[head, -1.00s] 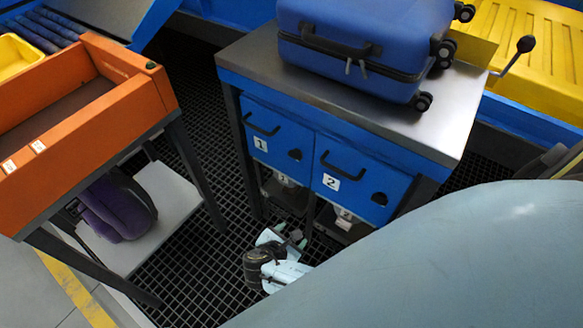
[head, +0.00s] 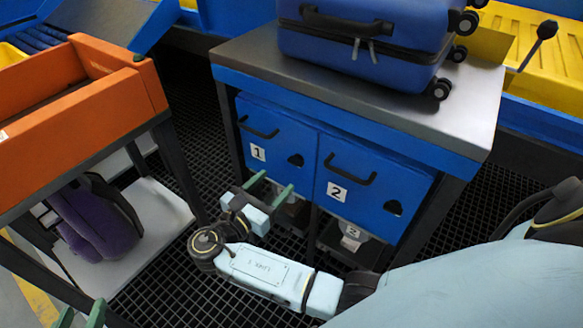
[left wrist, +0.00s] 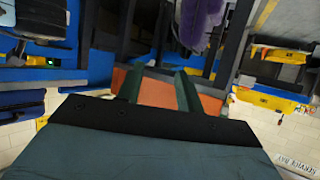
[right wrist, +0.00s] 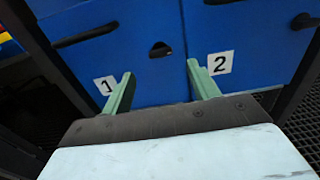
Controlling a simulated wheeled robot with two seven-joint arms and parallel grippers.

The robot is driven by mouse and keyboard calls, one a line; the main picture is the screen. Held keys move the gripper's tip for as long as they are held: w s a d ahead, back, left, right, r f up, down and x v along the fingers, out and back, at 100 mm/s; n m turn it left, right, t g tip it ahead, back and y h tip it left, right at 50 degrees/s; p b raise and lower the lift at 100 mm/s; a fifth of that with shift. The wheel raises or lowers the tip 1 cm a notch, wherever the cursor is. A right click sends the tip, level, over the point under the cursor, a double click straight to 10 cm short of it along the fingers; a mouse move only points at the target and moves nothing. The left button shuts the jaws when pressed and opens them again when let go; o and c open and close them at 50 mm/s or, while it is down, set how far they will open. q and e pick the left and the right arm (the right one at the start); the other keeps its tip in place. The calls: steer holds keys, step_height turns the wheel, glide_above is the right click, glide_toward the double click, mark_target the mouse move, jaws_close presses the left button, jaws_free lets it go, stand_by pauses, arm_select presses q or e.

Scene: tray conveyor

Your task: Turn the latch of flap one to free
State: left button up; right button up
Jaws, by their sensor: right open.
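Flap one (head: 262,133) is a blue door with label 1 and a dark handle, on the left of the cabinet front. Its latch (head: 295,160) is a small dark piece at the lower right of the flap; its turned position is too small to tell. My right gripper (head: 270,188) is open and empty just below and in front of flap one, apart from it. In the right wrist view the latch (right wrist: 160,49) shows beyond and between the two green fingertips (right wrist: 158,77). My left gripper (head: 80,315) is open and empty at the bottom left; it also shows in the left wrist view (left wrist: 158,72).
Flap two (head: 362,182) is beside flap one, with label 2. A blue suitcase (head: 370,50) stands on the metal top (head: 260,60). An orange tray stand (head: 110,120) is at the left, with a purple bag (head: 100,220) on the shelf below. Dark grating floor lies between.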

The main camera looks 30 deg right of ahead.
mark_target(293, 163)
steer(key=b+x, duration=0.2)
steer(key=x, duration=0.5)
arm_select(q)
step_height(293, 163, up, 10)
steer(key=w+d+t+h, duration=0.1)
steer(key=d+t+h, duration=0.1)
steer(key=t, duration=0.5)
steer(key=shift+w+d+h, duration=0.2)
steer(key=shift+w+h, duration=0.05)
steer(key=shift+h, duration=0.05)
arm_select(e)
steer(key=shift+w+d, duration=0.2)
steer(key=shift+d, duration=0.35)
arm_select(q)
steer(key=shift+r, duration=0.1)
